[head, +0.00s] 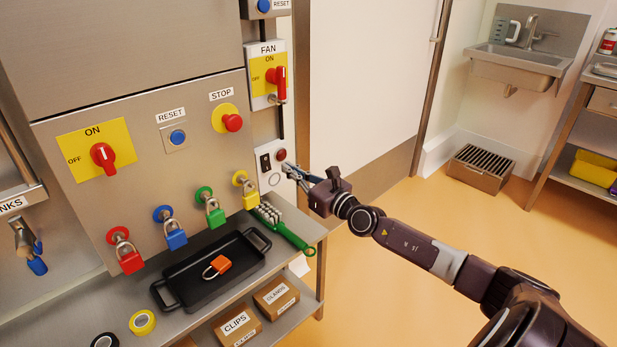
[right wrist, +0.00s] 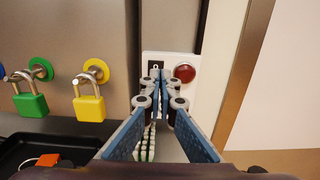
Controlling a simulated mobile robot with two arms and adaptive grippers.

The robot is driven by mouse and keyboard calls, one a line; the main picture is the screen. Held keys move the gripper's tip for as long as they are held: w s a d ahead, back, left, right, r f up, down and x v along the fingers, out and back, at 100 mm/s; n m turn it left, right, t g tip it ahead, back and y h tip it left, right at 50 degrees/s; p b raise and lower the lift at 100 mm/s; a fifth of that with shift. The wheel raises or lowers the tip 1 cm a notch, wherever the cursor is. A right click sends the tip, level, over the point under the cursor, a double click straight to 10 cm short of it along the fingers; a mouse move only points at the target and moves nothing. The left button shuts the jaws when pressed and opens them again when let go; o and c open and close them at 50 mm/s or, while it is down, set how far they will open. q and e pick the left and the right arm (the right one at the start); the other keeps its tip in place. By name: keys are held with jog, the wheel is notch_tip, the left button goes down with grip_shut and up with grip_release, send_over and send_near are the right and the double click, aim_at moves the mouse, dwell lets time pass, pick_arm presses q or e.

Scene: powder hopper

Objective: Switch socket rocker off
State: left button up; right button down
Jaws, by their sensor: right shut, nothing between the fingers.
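The white socket plate (head: 274,176) is on the panel's right side strip, below the FAN switch. It carries a small black rocker (head: 265,162) and a round red lamp (head: 281,154). In the right wrist view the plate (right wrist: 152,57) is straight ahead, with the rocker (right wrist: 157,70) just above the fingertips and the red lamp (right wrist: 184,73) to their right. I cannot tell which way the rocker is tipped. My right gripper (head: 288,170) is shut and empty, pointing at the plate. Its fingertips (right wrist: 159,82) cover the plate's lower part; contact is unclear. My left gripper is not in view.
A FAN knob (head: 281,84) is above the plate. A yellow padlock (right wrist: 89,107) and a green padlock (right wrist: 31,104) hang to its left. Below are a green-handled brush (head: 290,235) and a black tray (head: 163,299). Open floor is at right.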

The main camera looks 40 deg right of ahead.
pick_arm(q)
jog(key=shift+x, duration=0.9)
pick_arm(e)
jog(key=s, duration=0.6)
jog(key=shift+s+d+r, duration=0.25)
jog(key=shift+s+r, duration=0.1)
jog(key=shift+r, duration=0.05)
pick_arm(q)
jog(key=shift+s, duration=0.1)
